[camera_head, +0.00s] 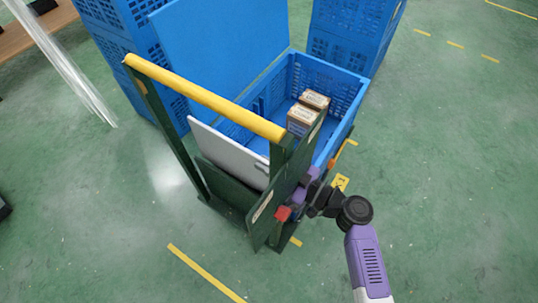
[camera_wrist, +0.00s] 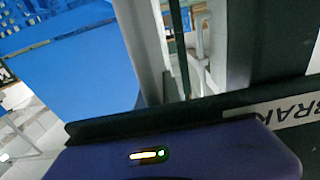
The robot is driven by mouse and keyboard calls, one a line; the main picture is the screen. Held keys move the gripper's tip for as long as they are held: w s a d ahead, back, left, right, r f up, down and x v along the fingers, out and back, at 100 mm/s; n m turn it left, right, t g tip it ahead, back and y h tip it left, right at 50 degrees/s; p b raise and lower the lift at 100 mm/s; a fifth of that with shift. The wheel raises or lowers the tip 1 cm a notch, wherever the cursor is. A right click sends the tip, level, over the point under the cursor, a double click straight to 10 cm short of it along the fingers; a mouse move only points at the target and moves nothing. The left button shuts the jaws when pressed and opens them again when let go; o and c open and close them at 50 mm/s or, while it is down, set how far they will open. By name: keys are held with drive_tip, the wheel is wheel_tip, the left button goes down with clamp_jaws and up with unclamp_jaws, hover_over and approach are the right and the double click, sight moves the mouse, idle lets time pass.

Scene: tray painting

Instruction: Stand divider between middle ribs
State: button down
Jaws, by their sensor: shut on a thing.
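My gripper (camera_head: 296,198) is at the near right side of the dark green trolley, shut on what looks like a small red handle (camera_head: 283,213) beside a labelled dark green board (camera_head: 264,222). The fingertips are mostly hidden. In the wrist view, the dark green board (camera_wrist: 190,117) with letters "BRAK" lies just beyond a purple body. A pale grey panel (camera_head: 228,150) leans upright between the trolley frame and the blue crate (camera_head: 337,132). A large blue panel (camera_head: 215,55) stands at the crate's far left. I cannot tell which panel is the divider. The ribs are not clear.
Two brown cartons (camera_head: 314,99) sit inside the crate. The trolley's yellow handle bar (camera_head: 205,97) crosses above its left side. Stacked blue crates (camera_head: 350,40) stand behind. The green floor at right and front is clear, with yellow line marks.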

sight(267, 182)
drive_tip(key=shift+f+b, duration=2.45)
drive_tip(key=shift+f, duration=2.4)
drive_tip(key=c, duration=1.4)
unclamp_jaws()
drive_tip(key=shift+d, duration=0.15)
drive_tip(key=v, duration=0.7)
drive_tip(key=shift+s+d, duration=0.2)
